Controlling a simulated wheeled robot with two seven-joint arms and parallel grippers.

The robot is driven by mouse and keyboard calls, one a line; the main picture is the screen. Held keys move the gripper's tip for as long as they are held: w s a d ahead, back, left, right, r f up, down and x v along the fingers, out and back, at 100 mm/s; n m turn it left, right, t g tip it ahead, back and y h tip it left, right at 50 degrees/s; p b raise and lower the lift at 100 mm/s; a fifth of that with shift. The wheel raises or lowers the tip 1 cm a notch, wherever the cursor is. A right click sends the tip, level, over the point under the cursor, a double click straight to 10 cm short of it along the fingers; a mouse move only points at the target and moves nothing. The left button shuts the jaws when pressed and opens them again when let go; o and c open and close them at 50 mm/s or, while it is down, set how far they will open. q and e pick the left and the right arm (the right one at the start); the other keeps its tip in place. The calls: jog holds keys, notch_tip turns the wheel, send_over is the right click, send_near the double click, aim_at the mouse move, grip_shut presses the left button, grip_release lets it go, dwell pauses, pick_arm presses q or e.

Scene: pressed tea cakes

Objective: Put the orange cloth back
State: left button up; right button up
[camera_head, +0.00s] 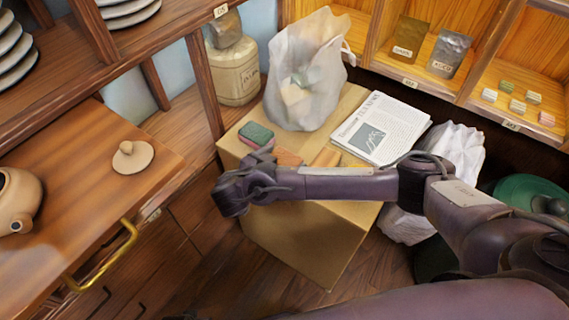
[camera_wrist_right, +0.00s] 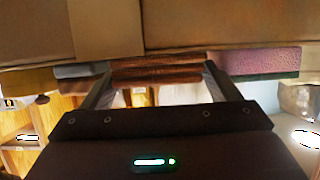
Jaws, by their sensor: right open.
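The orange cloth (camera_head: 288,157) lies folded on top of the cardboard box (camera_head: 300,238), partly hidden behind my right arm. In the right wrist view, which is upside down, brown-orange folded layers (camera_wrist_right: 155,72) show between the two fingers, at the edge of the box top. My right gripper (camera_head: 258,163) is at the near left edge of the box top, beside the cloth. It also shows in the right wrist view (camera_wrist_right: 158,82) with its fingers apart, one on each side of the layers. I cannot tell whether they touch. My left gripper is not in view.
A green-topped sponge (camera_head: 256,133) sits close to the gripper. A white bag (camera_head: 305,80) and a newspaper (camera_head: 381,127) lie behind on the box. At left, a wooden counter (camera_head: 100,215) carries a lid (camera_head: 132,157) and a teapot (camera_head: 18,200).

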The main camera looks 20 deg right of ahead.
jog(key=shift+w+d+f, duration=0.25)
jog(key=shift+w+d, duration=0.1)
jog(key=shift+d, duration=0.15)
jog(key=c, duration=0.7)
jog(key=shift+r, duration=0.1)
